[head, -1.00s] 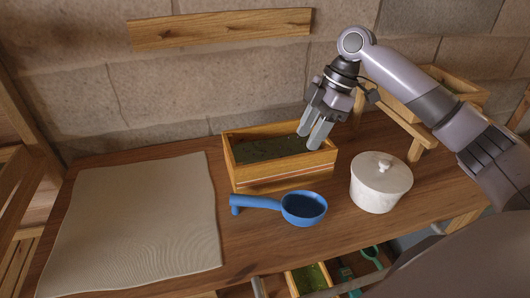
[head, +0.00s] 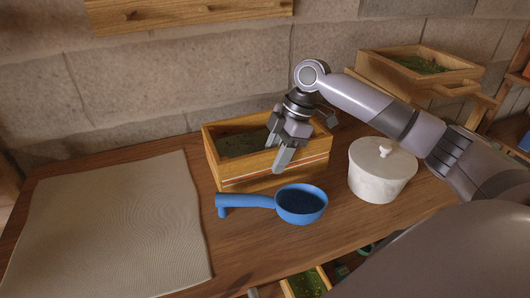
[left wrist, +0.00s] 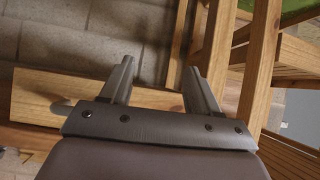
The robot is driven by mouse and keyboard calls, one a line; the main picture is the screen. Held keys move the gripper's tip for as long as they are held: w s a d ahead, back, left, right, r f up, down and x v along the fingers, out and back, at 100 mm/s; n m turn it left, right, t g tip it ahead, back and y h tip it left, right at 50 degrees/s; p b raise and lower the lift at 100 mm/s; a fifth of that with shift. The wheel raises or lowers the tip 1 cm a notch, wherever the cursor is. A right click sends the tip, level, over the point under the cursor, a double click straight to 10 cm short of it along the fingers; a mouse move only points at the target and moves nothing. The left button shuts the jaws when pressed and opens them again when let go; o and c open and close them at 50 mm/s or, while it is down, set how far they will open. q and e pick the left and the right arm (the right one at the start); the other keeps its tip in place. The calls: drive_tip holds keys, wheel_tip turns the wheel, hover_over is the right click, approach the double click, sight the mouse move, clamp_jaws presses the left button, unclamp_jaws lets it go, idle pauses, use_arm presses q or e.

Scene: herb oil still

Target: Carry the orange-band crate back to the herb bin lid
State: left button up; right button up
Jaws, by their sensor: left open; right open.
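The orange-band crate (head: 245,180) is a wooden box with a thin orange line along its side and dark green herbs inside. It stands on the wooden table in the head view. My right gripper (head: 282,155) is open at the crate's front wall, toward its right end, fingers pointing down. I cannot tell whether the fingers straddle the wall or touch it. My left gripper (left wrist: 157,72) is open and empty in the left wrist view, near wooden beams and the stone wall; it is outside the head view. I cannot pick out the herb bin lid.
A blue ladle (head: 298,203) lies just before the crate. A white lidded pot (head: 380,175) stands to its right. A pale cloth (head: 105,230) covers the table's left. Another herb-filled wooden box (head: 420,78) sits on a rack at the back right. Bare table shows at front (head: 245,245).

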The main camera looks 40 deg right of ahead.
drive_tip(key=shift+f, duration=0.1)
clamp_jaws()
idle(1.3)
drive_tip(key=shift+w+r, duration=0.1)
drive_tip(key=shift+r, duration=0.1)
